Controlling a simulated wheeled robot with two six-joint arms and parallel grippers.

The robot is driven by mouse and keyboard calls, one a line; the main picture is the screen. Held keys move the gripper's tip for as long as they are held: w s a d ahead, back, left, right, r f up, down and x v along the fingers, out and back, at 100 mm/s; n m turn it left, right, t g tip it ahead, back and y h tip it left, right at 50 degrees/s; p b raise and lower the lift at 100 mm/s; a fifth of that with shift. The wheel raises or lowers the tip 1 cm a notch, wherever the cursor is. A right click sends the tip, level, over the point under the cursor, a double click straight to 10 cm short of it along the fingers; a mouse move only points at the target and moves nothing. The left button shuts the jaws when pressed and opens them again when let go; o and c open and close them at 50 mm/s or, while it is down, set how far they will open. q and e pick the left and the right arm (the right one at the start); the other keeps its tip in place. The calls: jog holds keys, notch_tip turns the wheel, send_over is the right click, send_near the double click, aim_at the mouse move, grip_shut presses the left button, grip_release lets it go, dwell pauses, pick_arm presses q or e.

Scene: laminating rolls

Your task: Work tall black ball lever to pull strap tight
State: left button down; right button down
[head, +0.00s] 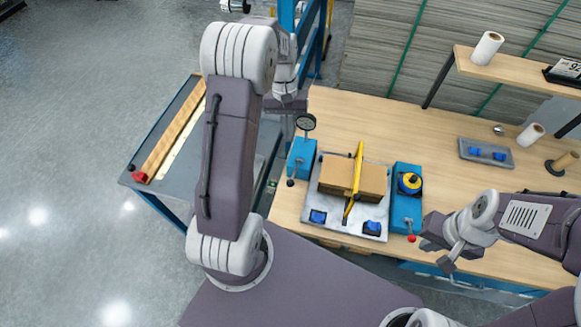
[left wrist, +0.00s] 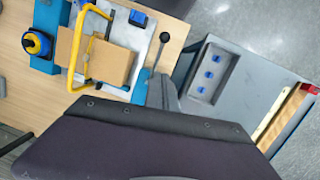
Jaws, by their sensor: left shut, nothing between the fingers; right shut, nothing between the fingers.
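The black ball lever (head: 291,183) stands at the front of the left blue block (head: 301,158); it also shows in the left wrist view (left wrist: 164,38), its rod slanting. A yellow strap-like band (head: 357,175) passes over a cardboard box (head: 340,174) on a metal plate (head: 330,230). My left gripper (head: 287,127) is shut and empty, behind the lever at the table's left side and partly hidden by my arm. It is apart from the ball. My right gripper (head: 437,256) is shut and empty, near a red ball (head: 412,238) on the right blue unit.
A grey tray (head: 487,153), white rolls (head: 487,48) and a shelf are at the right. A side cart (head: 160,150) stands left. The table's back middle is clear.

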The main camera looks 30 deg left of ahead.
pick_arm(q)
jog(key=p, duration=0.2)
send_near(291, 179)
notch_tip(291, 179, down, 4)
jog(key=w+a, duration=0.1)
jog(key=w, duration=0.1)
jog(key=s+f, duration=0.1)
jog(key=s+d+f+p, duration=0.1)
jog(key=shift+s+d+f, duration=0.25)
jog(key=shift+f, duration=0.15)
jog(key=shift+w+f, duration=0.1)
jog(key=shift+w, duration=0.05)
